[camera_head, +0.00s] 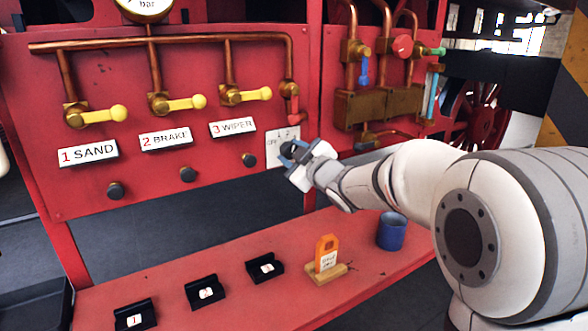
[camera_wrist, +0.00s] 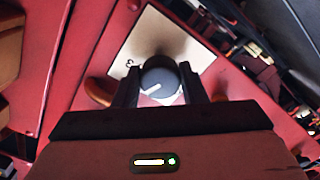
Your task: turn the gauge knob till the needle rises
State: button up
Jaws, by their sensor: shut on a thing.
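The gauge knob (camera_wrist: 158,82) is a round dark knob with a white pointer line, in front of a cream plate (camera_wrist: 140,45) on the red panel. My gripper (camera_wrist: 165,90) is shut on it, one dark finger on each side. In the head view my gripper (camera_head: 298,158) reaches the panel at the right of the labels, and the knob (camera_head: 287,149) is partly hidden by it. The gauge (camera_head: 145,8) is at the top left of the head view, cut off by the frame edge. Its needle cannot be made out.
Yellow-handled valves (camera_head: 185,103) sit above labels SAND, BRAKE and WIPER. A red-handled valve (camera_head: 291,105) is just above the knob. Below, a red shelf (camera_head: 240,300) holds black holders (camera_head: 205,291), an orange tag (camera_head: 327,253) on a stand and a blue cup (camera_head: 391,231).

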jog(key=shift+r+n+b, duration=0.1)
jog(key=shift+n+b, duration=3.25)
jog(key=shift+n, duration=0.45)
jog(key=o, duration=1)
jog(key=v, duration=0.7)
jog(key=shift+s+d+p, duration=0.3)
jog(key=shift+p, duration=0.05)
